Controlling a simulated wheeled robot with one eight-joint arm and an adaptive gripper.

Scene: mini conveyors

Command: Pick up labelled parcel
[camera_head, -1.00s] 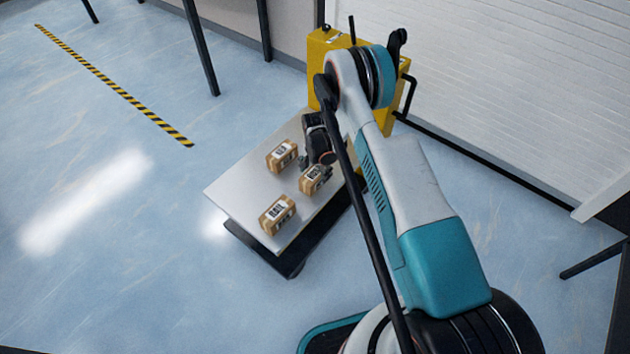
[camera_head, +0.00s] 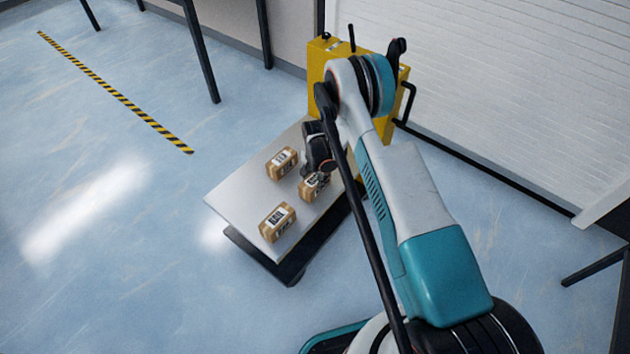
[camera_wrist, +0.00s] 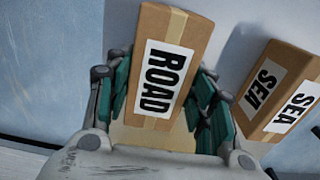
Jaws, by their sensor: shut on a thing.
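A brown cardboard parcel with a white label reading "ROAD" (camera_wrist: 163,75) sits between the teal fingers of my gripper (camera_wrist: 162,95) in the wrist view. The fingers press on both its sides. In the head view my gripper (camera_head: 319,172) comes down over the right-hand parcel (camera_head: 309,190) on the cart and hides part of it. I cannot tell whether this parcel touches the cart top. A second parcel, marked "SEA" (camera_wrist: 278,92), lies to the right in the wrist view, apart from the fingers.
The cart's pale top (camera_head: 238,190) also carries an upper-left parcel (camera_head: 281,163) and a lower parcel (camera_head: 277,221). A yellow cabinet (camera_head: 385,125) stands behind the cart, beside a white ribbed wall (camera_head: 500,90). The blue floor to the left is open.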

